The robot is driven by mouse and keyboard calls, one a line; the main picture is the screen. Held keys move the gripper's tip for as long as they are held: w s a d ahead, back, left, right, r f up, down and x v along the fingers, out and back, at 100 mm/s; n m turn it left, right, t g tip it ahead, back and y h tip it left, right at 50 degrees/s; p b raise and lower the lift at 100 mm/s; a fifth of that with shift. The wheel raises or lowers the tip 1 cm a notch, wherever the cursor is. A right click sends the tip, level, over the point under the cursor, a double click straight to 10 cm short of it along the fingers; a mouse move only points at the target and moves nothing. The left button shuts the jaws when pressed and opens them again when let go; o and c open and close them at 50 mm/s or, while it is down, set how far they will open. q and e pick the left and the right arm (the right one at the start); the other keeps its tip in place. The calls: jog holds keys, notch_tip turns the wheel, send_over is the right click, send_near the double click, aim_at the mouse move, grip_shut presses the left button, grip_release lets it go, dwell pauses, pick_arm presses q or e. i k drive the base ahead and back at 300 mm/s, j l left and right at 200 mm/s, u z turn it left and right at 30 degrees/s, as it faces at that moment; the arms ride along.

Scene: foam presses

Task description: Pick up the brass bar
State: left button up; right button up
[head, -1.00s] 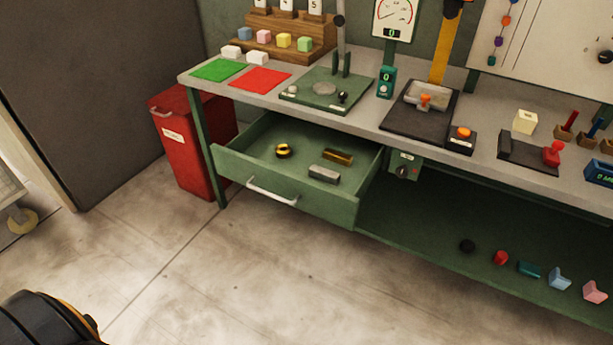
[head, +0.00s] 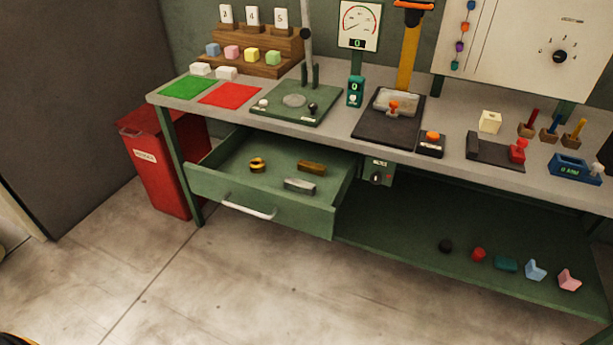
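The brass bar (head: 312,167) lies in the open green drawer (head: 262,209) under the left part of the workbench, toward the drawer's back right. A grey metal bar (head: 299,185) lies in front of it, and a brass ring-like piece (head: 257,164) lies to its left. Nothing covers the brass bar. Neither of my grippers can be made out in the head view.
The workbench (head: 330,133) carries a green mat (head: 187,88), a red mat (head: 230,95) and several press fixtures. A red bin (head: 155,165) stands left of the drawer. Several small pieces lie on the lower shelf (head: 400,235). The floor in front is clear.

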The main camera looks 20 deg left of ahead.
aim_at(304, 166)
jog(key=i+j, duration=0.1)
jog(key=j, duration=0.35)
jog(key=i+j+z, duration=0.15)
jog(key=j, duration=0.3)
jog(key=i+j, duration=0.1)
jog(key=j, duration=0.4)
jog(key=z, duration=0.05)
